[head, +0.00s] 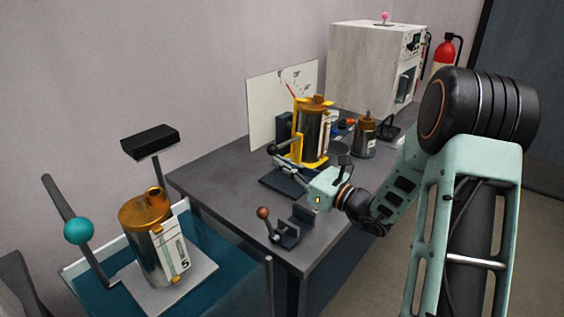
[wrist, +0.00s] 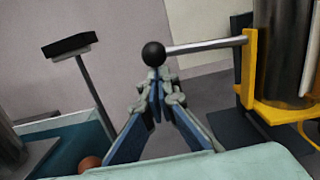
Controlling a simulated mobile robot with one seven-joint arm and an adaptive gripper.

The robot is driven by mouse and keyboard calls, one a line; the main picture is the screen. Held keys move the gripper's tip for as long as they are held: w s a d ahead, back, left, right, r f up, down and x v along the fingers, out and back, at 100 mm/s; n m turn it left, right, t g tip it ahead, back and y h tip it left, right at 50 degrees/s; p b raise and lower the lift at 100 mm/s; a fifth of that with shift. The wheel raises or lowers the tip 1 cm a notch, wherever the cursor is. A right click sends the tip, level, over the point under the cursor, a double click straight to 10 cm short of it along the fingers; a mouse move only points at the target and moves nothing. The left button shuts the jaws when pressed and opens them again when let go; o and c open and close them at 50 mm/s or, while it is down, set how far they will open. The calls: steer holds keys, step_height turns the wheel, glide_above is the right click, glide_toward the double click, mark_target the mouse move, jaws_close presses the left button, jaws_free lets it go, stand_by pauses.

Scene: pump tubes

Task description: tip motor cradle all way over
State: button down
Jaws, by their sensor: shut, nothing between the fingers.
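The yellow motor cradle (head: 297,143) stands on the dark table around a silver motor (head: 313,138) with a copper-coloured top. The motor looks upright. In the wrist view the cradle (wrist: 249,70) is at the right, and a metal rod runs left from it to a black knob (wrist: 153,54). My gripper (wrist: 157,88) is shut and empty, its fingertips just below the knob in the picture. I cannot tell whether they touch it. In the head view my gripper (head: 284,164) is beside the cradle's near left side, its fingertips partly hard to make out.
A white board (head: 260,112) with a red pointer stands behind the cradle. A smaller motor (head: 365,138) is to the right, with a white cabinet (head: 372,65) behind. A clamp (head: 290,232) sits at the table's front. Another motor (head: 155,245) stands over a blue tub at left.

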steer(key=w+d+r+m+p, duration=0.2)
steer(key=r+m+p, duration=0.4)
steer(key=p, duration=0.4)
steer(key=w+d+r+m+p, duration=0.1)
steer(key=r+m+p, duration=0.3)
steer(key=r+p, duration=0.45)
steer(key=shift+w+d+r+m+t+h+p, duration=0.15)
steer(key=shift+w+d+r+m+p, duration=0.2)
steer(key=shift+w+d+r+p, duration=0.85)
steer(key=shift+w+d+r+m+t+h+p, duration=0.1)
steer(key=shift+w+d+r+m+h+p, duration=0.15)
steer(key=shift+w+d+p, duration=1.05)
steer(key=shift+w+d+r+m+t+h+p, duration=0.15)
steer(key=shift+w+d+r+m+p, duration=0.4)
steer(key=shift+w+d, duration=1.45)
steer(key=shift+d+r, duration=0.1)
steer(key=shift+r, duration=0.05)
steer(key=shift+w+d, duration=0.1)
